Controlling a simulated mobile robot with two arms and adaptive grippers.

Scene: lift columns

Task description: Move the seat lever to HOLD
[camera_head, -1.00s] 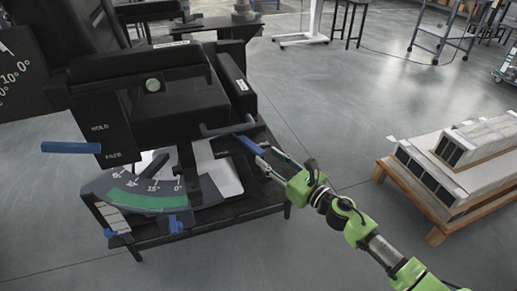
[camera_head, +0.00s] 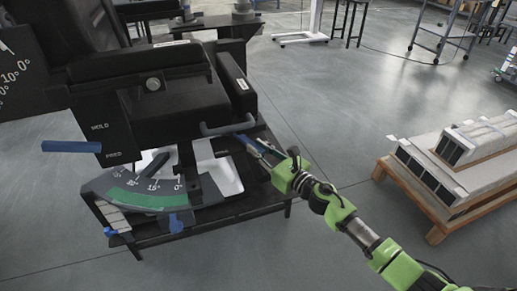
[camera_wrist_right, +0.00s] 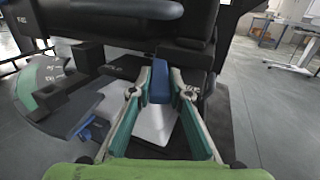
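A blue lever (camera_head: 245,142) sticks out at the right side of the black machine, below a grey bar handle. My right gripper (camera_head: 261,149) is around this lever, and in the right wrist view the lever (camera_wrist_right: 160,88) fills the gap between its fingertips (camera_wrist_right: 161,82). The fingers look closed on it. A second blue lever (camera_head: 71,147) sticks out left from a black panel (camera_head: 113,138). HOLD is printed high on that panel and FREE lower down. This lever lies close to the FREE word. My left gripper is not in view.
Below the levers is a scale plate (camera_head: 140,196) with a green band and blue clips. A round lamp (camera_head: 152,85) on the machine is pale. A wooden pallet (camera_head: 436,236) with stacked boxes stands at the right. The floor between is clear.

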